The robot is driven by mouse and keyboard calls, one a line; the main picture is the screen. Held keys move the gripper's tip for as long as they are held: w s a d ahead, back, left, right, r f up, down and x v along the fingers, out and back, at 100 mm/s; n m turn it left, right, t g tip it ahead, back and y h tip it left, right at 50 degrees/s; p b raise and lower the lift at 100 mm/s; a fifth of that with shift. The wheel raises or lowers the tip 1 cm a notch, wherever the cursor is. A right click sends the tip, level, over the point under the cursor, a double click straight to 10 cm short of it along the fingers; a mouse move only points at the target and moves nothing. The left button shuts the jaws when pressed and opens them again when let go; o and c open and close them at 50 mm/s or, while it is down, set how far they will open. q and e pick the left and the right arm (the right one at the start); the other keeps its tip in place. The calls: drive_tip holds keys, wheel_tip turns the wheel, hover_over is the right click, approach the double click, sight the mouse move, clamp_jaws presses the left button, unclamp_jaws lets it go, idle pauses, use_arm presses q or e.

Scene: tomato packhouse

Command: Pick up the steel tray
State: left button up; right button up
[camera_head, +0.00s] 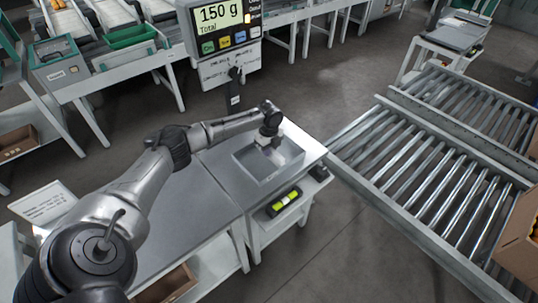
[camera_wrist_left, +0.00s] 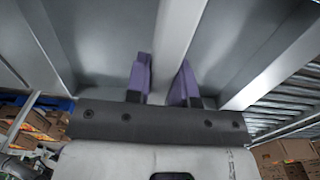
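The steel tray (camera_head: 240,157) is a shallow grey square tray lying on the right part of the grey bench top in the head view. My left arm reaches over the bench, and my left gripper (camera_head: 268,140) is down at the tray; its fingertips are hard to make out there. In the left wrist view my left gripper (camera_wrist_left: 164,75) has its two purple fingers apart, with a pale metal strip (camera_wrist_left: 182,35) between and beyond them. I cannot tell whether the fingers touch this strip. My right gripper is not in view.
A scale with a display reading 150 g (camera_head: 222,15) stands behind the bench. A black-and-yellow device (camera_head: 285,201) sits on a shelf below the tray. A roller conveyor (camera_head: 425,165) runs at the right, with a cardboard box (camera_head: 522,240) at its edge.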

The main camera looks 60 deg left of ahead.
use_arm(q)
clamp_jaws()
drive_tip(key=shift+r, duration=0.15)
